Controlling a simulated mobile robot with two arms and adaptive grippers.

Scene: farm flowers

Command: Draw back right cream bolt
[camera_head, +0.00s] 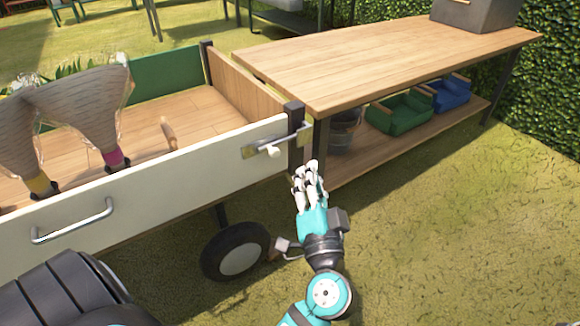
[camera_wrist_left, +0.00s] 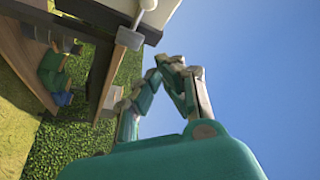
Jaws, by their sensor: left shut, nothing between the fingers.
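The right cream bolt (camera_head: 272,152) has a pale round knob and a metal rod. It sits near the right end of the cart's white side panel (camera_head: 180,165), and the rod reaches the dark corner post (camera_head: 294,118). My right gripper is not in view.
A wooden table (camera_head: 380,55) stands right behind the cart post. Its lower shelf holds a metal bucket (camera_head: 344,132), a green crate (camera_head: 402,115) and a blue crate (camera_head: 450,95). Wrapped bouquets (camera_head: 85,105) stand in the cart. The grass on the right is clear.

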